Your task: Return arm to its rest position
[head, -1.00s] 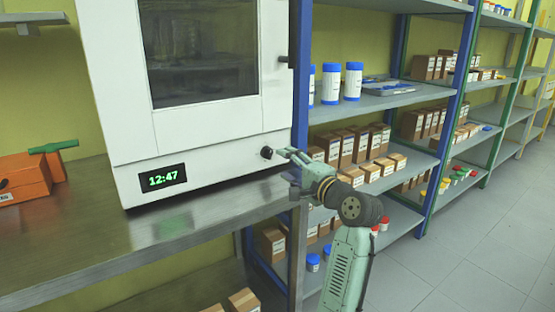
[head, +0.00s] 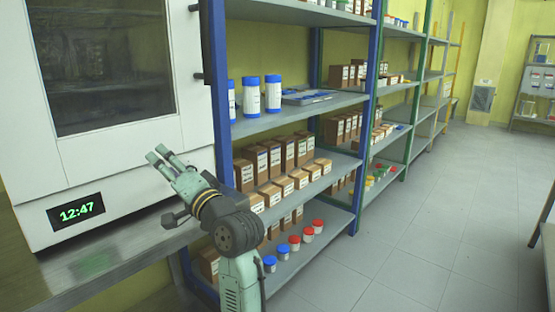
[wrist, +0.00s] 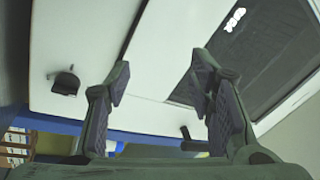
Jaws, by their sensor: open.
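My gripper (head: 158,156) is raised in front of the white cabinet's lower right part in the head view. Its two fingers are apart with nothing between them. The arm bends up from the bottom of the picture. In the wrist view my gripper (wrist: 165,85) also shows open and empty. It faces the white cabinet (wrist: 85,40), with a dark knob (wrist: 65,82) to the left and the dark window (wrist: 260,50) at the right. In the head view the white cabinet (head: 140,145) has a green 12:47 display (head: 76,211).
The cabinet stands on a metal bench (head: 100,265). A blue-framed shelf (head: 285,115) beside the arm holds white jars with blue lids (head: 272,95), brown boxes (head: 270,158) and small lidded containers (head: 295,243). Open tiled floor (head: 410,250) lies to the right.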

